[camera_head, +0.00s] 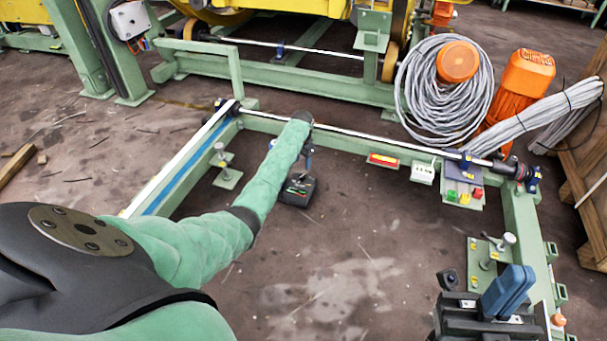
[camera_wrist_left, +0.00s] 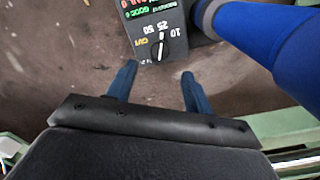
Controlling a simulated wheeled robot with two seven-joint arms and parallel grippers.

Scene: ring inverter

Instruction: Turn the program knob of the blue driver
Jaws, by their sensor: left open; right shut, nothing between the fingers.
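The blue driver shows as a black box with coloured lettering in the left wrist view (camera_wrist_left: 150,15) and as a small dark box on the floor side of the frame in the head view (camera_head: 297,190). Its round program knob (camera_wrist_left: 163,45), with a light pointer, sits among numbers at the box's near end. A thick blue part (camera_wrist_left: 275,40) runs beside the box. My left gripper (camera_wrist_left: 160,74) is open, its two fingertips just short of the knob, with nothing between them. My right gripper (camera_head: 507,292) is shut and empty at the lower right, far from the driver.
A green frame (camera_head: 345,141) with a metal rod (camera_head: 380,142) lies behind the driver. A purple-grey block (camera_head: 462,172) and clamps sit along the right rail. Open floor (camera_head: 330,270) lies in front.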

